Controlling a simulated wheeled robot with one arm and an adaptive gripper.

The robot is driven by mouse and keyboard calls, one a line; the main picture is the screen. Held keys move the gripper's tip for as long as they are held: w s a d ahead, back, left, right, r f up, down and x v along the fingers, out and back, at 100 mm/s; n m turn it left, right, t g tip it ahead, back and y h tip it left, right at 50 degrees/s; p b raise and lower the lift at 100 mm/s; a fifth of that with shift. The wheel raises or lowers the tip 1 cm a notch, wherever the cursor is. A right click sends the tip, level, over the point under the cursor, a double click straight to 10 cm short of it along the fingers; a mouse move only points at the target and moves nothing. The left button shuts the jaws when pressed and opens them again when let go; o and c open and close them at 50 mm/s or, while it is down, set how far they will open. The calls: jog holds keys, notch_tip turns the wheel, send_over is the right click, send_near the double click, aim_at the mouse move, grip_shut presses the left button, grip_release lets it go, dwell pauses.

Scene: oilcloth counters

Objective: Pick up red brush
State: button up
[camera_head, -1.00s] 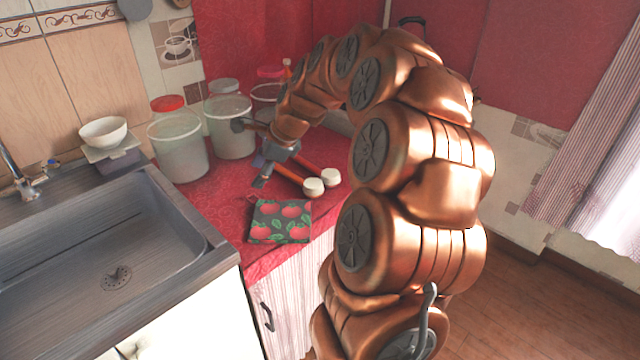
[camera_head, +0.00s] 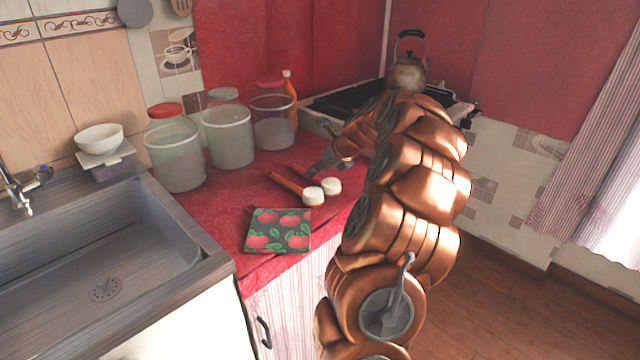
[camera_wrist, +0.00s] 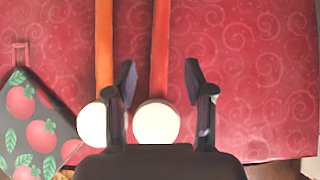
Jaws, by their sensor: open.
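The red brush (camera_head: 302,171) lies on the red counter cloth, its round white head toward the counter's front edge. A second brush with an orange handle (camera_head: 285,183) lies beside it on the left. In the wrist view the red brush (camera_wrist: 161,45) runs between the two fingers, with its head (camera_wrist: 156,124) near the palm, and the orange brush (camera_wrist: 104,45) is outside the left finger. My gripper (camera_wrist: 160,82) is open and empty, over the red brush. In the head view my gripper (camera_head: 320,168) is just right of the red handle, partly hidden by my arm.
A dark apple-print cloth pad (camera_head: 278,230) lies left of the brushes. Several lidded jars, including a red-lidded one (camera_head: 176,155), and an orange bottle (camera_head: 290,95) stand behind. A stove (camera_head: 345,105) with a kettle (camera_head: 408,73) is at the back right. A sink (camera_head: 110,240) is left.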

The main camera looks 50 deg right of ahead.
jog(key=x, duration=0.4)
jog(key=shift+w, duration=0.1)
jog(key=shift+c, duration=0.4)
grip_shut()
